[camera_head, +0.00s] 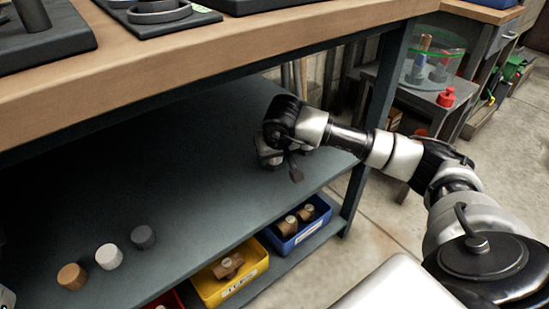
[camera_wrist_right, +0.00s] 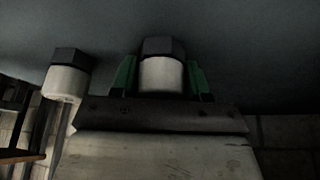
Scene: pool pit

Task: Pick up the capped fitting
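A capped fitting with a white round body and a dark hexagonal cap shows in the right wrist view (camera_wrist_right: 162,73). It lies between the green fingertips of my right gripper (camera_wrist_right: 162,82), which look open with narrow gaps on both sides. A second, similar capped fitting (camera_wrist_right: 67,80) is to the left, outside the fingers. In the head view my right gripper (camera_head: 278,150) is low over the far right part of the grey shelf (camera_head: 190,170). It and the wrist largely hide the fittings there. My left gripper is not in view.
A wooden bench top (camera_head: 150,75) overhangs the shelf. A brown cylinder (camera_head: 71,277), a white one (camera_head: 109,257) and a dark grey one (camera_head: 143,237) stand at the near left. Yellow (camera_head: 212,288) and blue (camera_head: 318,228) bins sit below. A bench leg (camera_head: 355,190) stands close to my right arm.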

